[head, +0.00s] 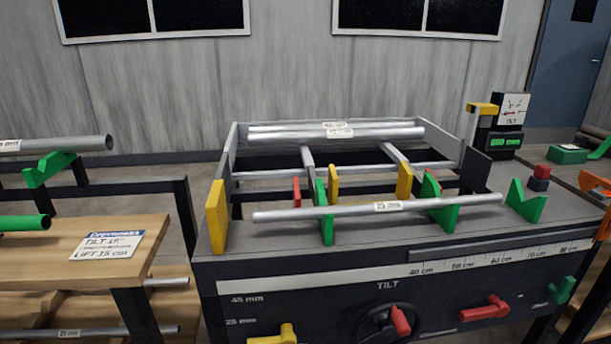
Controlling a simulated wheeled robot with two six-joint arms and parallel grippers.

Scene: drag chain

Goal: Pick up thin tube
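A thin grey tube (341,210) with a white label that seems to read 25 mm lies across the green V-shaped supports (327,222) on the front of the machine. It is roughly level, and both its ends stick out past the supports. Thicker grey tubes (385,133) with labels lie at the back of the machine's rack. More thin tubes (125,332) lie low at the left, partly hidden under a wooden shelf. Neither of my grippers is in view.
The machine's dark front panel (340,300) carries a scale, a handwheel and red, yellow and green handles. Yellow uprights (216,216) stand near the tube. A wooden table (60,260) with a sign stands left. Orange brackets (594,182) are at the right edge.

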